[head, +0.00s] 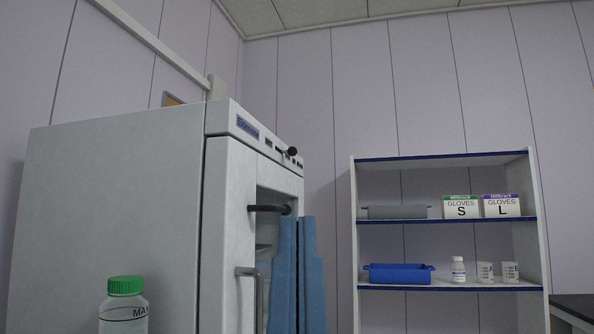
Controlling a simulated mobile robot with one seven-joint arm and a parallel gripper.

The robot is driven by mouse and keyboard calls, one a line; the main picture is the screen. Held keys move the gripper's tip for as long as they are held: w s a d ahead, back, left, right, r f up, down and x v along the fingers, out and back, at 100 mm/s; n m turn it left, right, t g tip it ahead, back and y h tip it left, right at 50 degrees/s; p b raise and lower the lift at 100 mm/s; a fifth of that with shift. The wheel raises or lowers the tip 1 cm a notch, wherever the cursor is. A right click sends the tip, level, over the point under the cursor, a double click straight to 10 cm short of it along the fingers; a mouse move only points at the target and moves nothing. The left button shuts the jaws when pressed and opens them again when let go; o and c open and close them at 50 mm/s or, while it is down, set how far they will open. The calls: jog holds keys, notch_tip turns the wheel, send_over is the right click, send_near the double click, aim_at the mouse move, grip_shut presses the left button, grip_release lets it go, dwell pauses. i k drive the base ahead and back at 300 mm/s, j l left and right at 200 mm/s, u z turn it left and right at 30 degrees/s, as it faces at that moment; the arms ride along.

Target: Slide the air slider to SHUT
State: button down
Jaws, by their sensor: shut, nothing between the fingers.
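A large pale grey cabinet (110,210), probably the unit with the air slider, fills the left of the head view. Its front is seen at a steep angle. A round black knob (292,151) sticks out from the control panel (250,132) at the top of the front. A dark bar (268,208) juts out lower on the front. I cannot tell which part is the air slider, and no SHUT marking can be read. My gripper is not in view.
A metal handle (246,290) stands on the cabinet front, beside blue hanging pieces (312,275). A green-capped bottle (125,310) is at bottom left. Shelves (450,220) at right hold glove boxes (461,207), a blue tray (398,274) and small containers. A dark tabletop (575,307) shows far right.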

aim_at(292, 151)
jog(key=i+l, duration=0.25)
jog(key=i, duration=0.15)
jog(key=i+l+z, duration=0.1)
jog(key=i+l, duration=0.45)
jog(key=i, duration=0.3)
